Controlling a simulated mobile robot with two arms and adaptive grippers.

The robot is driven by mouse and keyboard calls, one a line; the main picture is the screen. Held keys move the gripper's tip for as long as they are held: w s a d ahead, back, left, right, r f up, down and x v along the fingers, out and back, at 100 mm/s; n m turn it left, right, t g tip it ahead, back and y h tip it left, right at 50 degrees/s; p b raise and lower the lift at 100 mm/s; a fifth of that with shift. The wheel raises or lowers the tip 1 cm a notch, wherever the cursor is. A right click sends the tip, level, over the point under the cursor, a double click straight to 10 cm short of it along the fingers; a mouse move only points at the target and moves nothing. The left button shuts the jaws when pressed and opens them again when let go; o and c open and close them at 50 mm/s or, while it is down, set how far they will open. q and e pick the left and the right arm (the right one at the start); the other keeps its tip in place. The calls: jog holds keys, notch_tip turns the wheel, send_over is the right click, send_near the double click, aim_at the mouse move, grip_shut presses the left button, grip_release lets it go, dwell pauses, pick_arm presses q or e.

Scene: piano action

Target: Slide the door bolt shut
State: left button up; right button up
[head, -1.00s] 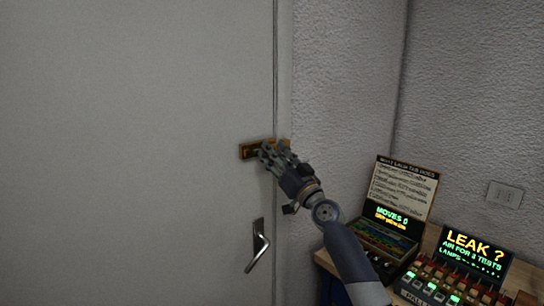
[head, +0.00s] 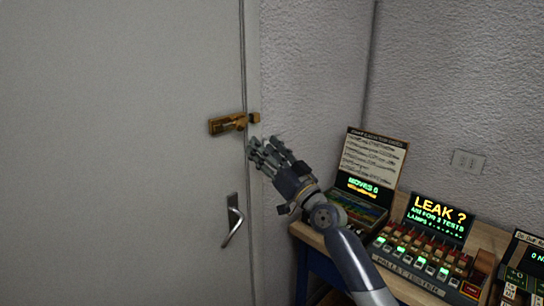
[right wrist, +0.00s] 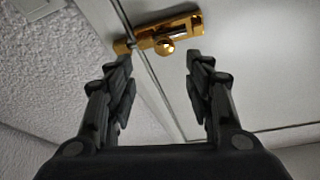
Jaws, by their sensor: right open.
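The brass door bolt (head: 221,125) is mounted on the grey door, near its right edge. Its keeper (head: 254,118) is on the frame across the door gap. In the right wrist view the bolt plate (right wrist: 192,24) has its round knob (right wrist: 165,46) near the end by the keeper (right wrist: 122,46). I cannot tell clearly how far the rod enters the keeper. My right gripper (head: 262,150) is open and empty, just below and right of the bolt, apart from it. In the right wrist view the bolt shows beyond the open fingers (right wrist: 160,75). My left gripper is not in view.
A lever handle (head: 234,225) is on the door below the bolt. A wooden table (head: 312,238) at the right bears a lit game box (head: 370,180) and a "LEAK ?" tester (head: 430,245). A wall switch (head: 468,162) is at the right.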

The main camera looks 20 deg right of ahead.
jog(key=shift+v, duration=1.35)
notch_tip(320, 180, down, 30)
jog(key=d+m+g+h, duration=0.1)
jog(key=d+g+h, duration=0.15)
jog(key=g, duration=0.35)
jog(key=s+a+f+g+h, duration=0.15)
jog(key=s+f, duration=0.35)
jog(key=f, duration=0.7)
jog(key=s+f+g+h, duration=0.1)
jog(key=s+f+g, duration=0.3)
jog(key=f, duration=0.7)
jog(key=s+a+f+n+g, duration=0.25)
jog(key=s+f+g, duration=0.25)
jog(key=s+f, duration=1.85)
jog(key=s+a+f+g, duration=0.2)
jog(key=s+f, duration=0.1)
jog(key=s, duration=1)
jog(key=s+a+f+g, duration=0.2)
jog(key=s+f, duration=0.1)
jog(key=s, duration=1.1)
jog(key=shift+n, duration=0.45)
